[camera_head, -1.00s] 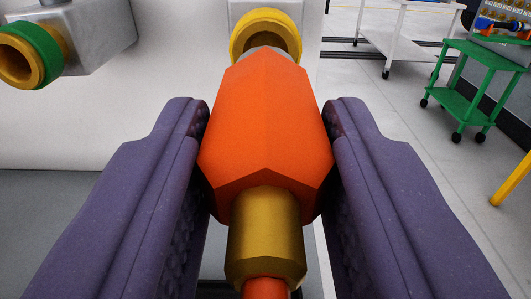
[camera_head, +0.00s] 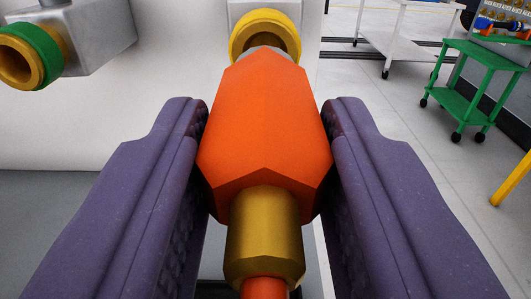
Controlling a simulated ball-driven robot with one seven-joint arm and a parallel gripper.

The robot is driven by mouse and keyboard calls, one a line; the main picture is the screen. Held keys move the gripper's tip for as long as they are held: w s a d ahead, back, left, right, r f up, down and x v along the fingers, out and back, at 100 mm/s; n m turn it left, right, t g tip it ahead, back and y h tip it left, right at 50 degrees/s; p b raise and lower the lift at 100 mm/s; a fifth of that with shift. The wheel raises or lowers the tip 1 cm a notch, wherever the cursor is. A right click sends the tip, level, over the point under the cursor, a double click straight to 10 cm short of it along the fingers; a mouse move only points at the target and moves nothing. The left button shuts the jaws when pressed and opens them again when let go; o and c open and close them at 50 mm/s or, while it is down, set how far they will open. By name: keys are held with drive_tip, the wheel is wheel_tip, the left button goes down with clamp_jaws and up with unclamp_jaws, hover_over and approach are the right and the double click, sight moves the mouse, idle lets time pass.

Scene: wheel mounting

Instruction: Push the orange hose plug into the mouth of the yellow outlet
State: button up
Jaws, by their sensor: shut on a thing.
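The orange hose plug (camera_head: 265,130) is a faceted orange body with a brass collar and an orange hose at its near end. My gripper (camera_head: 265,125) is shut on it, one purple finger on each side. The plug points away from me toward the yellow outlet (camera_head: 257,24), a brass fitting with a yellow ring on a pale wall. The plug's grey tip overlaps the lower part of the outlet's mouth in the picture. The plug body hides the tip's far end, so I cannot tell whether it is inside the mouth or in front of it.
A green-ringed outlet (camera_head: 28,55) on a grey block sits at the upper left of the same wall. A green cart (camera_head: 476,95) and a white table (camera_head: 412,40) stand far off at the right. A yellow bar (camera_head: 512,180) shows at the right edge.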

sight(265, 284)
drive_tip(key=shift+w, duration=0.2)
drive_tip(key=shift+w+b, duration=0.55)
drive_tip(key=shift+w, duration=0.7)
drive_tip(key=shift+w+r, duration=0.15)
drive_tip(key=shift+w, duration=0.15)
drive_tip(key=o, duration=1.2)
drive_tip(key=shift+o, duration=0.2)
drive_tip(key=s, duration=0.7)
drive_tip(key=shift+s+p, duration=0.4)
